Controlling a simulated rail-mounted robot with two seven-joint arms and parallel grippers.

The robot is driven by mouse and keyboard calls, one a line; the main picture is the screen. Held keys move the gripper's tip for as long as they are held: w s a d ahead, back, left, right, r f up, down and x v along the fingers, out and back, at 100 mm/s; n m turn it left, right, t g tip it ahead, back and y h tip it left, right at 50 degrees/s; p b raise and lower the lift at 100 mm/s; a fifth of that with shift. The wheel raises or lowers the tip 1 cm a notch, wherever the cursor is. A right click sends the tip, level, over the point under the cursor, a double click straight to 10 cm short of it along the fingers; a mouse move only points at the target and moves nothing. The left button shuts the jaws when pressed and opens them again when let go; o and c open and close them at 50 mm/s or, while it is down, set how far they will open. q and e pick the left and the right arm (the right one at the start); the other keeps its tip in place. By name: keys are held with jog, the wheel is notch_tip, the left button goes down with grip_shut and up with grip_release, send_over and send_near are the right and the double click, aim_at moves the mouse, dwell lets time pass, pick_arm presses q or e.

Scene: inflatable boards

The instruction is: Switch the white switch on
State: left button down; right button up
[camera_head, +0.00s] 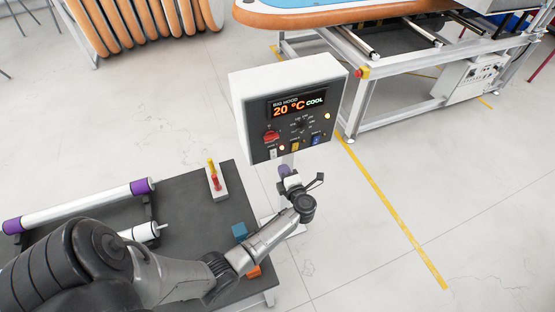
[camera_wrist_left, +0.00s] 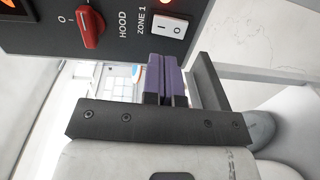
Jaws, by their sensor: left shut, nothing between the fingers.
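The white switch (camera_wrist_left: 169,26) is a rocker marked I and O, beside the label ZONE 1, on the dark face of the control box (camera_head: 333,88). It also shows small at the lower left of the box face in the head view (camera_head: 273,154). My left gripper (camera_head: 284,170) has purple fingers and is just below the box's lower edge. In the left wrist view its fingers (camera_wrist_left: 166,72) are shut together and empty, just below the switch. I cannot tell whether they touch the box. My right gripper is not in view.
A red knob (camera_wrist_left: 90,27) sits beside the white switch. Orange (camera_head: 295,147) and blue (camera_head: 315,139) switches are to its right. A dark table (camera_head: 190,205) with rollers and small blocks stands at left.

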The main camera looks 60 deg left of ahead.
pick_arm(q)
jog(key=v, duration=0.6)
jog(key=shift+d, duration=0.25)
jog(key=shift+s+r, duration=0.1)
jog(key=shift+r, duration=0.05)
